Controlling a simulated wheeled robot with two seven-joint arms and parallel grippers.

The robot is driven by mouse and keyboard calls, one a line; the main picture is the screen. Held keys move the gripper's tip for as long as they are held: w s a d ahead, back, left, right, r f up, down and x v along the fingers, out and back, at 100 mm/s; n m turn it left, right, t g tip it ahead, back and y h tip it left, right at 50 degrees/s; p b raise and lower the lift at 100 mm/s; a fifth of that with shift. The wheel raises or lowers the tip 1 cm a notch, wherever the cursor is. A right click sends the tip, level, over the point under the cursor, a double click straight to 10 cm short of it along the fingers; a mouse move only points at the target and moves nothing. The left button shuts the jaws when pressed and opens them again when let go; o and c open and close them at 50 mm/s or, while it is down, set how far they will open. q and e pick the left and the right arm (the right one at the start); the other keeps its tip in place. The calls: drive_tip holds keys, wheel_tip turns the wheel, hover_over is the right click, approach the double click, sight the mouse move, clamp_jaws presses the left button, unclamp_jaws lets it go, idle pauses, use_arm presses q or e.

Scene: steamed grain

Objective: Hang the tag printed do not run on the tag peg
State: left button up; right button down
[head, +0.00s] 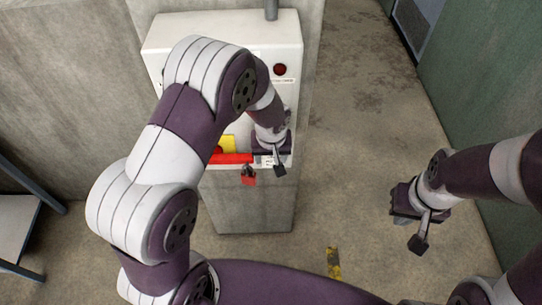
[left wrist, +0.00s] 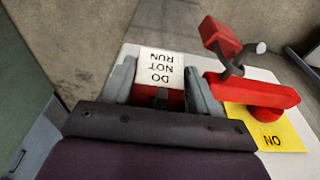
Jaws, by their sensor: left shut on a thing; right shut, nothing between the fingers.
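The tag printed DO NOT RUN (left wrist: 161,66) has a white face and a red part, and its text is upside down in the left wrist view. My left gripper (left wrist: 160,88) is shut on the tag, one finger at each side of it. In the head view my left gripper (head: 276,158) is at the lower front of the white cabinet (head: 212,24), right of the red handle. My right gripper (head: 421,226) is shut and empty, out over the floor to the right. I cannot make out the tag peg; my left arm covers much of the cabinet front.
A dark red lamp (head: 280,69) is above. Floor to the right is clear.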

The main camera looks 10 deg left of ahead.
idle(0.3)
use_arm(q)
drive_tip(key=o, duration=1.2)
drive_tip(key=shift+d, duration=0.3)
drive_tip(key=shift+a, duration=0.1)
use_arm(e)
drive_tip(key=shift+d, duration=0.25)
use_arm(q)
drive_tip(key=shift+a, duration=0.1)
use_arm(e)
drive_tip(key=shift+a, duration=0.1)
drive_tip(key=shift+w, duration=0.1)
use_arm(q)
drive_tip(key=shift+s, duration=0.1)
